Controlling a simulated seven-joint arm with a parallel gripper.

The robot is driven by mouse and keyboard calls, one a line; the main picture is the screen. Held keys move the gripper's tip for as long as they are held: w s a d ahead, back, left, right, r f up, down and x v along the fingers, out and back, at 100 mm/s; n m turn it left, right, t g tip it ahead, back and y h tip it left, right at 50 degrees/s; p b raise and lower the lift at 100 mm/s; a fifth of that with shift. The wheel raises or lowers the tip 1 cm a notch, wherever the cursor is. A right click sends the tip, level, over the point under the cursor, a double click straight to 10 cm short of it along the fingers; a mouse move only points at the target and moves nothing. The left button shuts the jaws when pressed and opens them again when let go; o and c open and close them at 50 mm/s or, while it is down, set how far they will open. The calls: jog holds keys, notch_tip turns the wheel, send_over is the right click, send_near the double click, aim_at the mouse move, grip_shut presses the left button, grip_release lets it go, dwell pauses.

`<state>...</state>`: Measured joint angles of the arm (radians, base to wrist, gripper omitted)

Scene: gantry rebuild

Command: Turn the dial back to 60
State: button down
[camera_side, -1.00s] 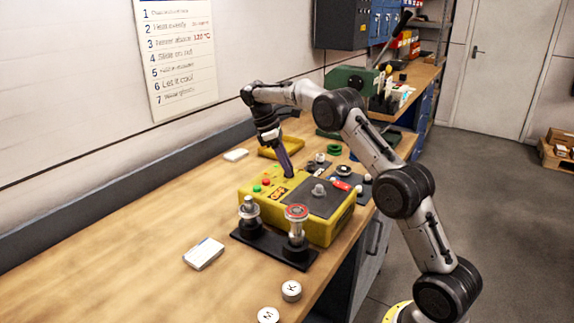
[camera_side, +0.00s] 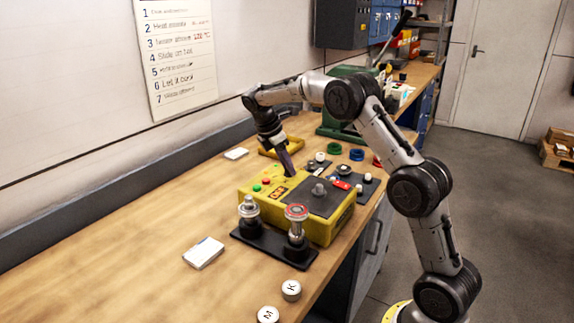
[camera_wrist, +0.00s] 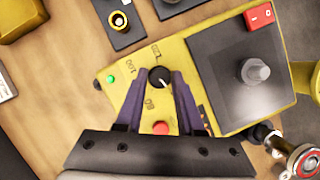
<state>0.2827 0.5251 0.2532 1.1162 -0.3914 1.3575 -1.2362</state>
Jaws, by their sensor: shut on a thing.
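A yellow box (camera_side: 323,232) sits on the wooden bench in the side view, with a green button, a red button and a dark top plate. The dial is a small black knob (camera_wrist: 160,78) with a white pointer line, on the box's top in the wrist view. Printed numbers surround it, rotated and hard to read. The pointer slants down and right in the picture. My gripper (camera_wrist: 159,82) has its purple fingers on either side of the dial, shut on it. In the side view my gripper (camera_side: 289,172) reaches down to the box, and its fingers hide the dial.
A black stand with two metal posts (camera_side: 296,235), one red-topped, is in front of the box. A yellow tray (camera_side: 266,153) lies behind it. A white block (camera_side: 204,252) and round caps marked K (camera_side: 291,290) and M (camera_side: 268,315) are nearer. The bench's left is mostly clear.

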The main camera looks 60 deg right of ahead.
dwell(0.3)
jog(key=c, duration=0.5)
grip_release()
jog(key=shift+v, duration=6.95)
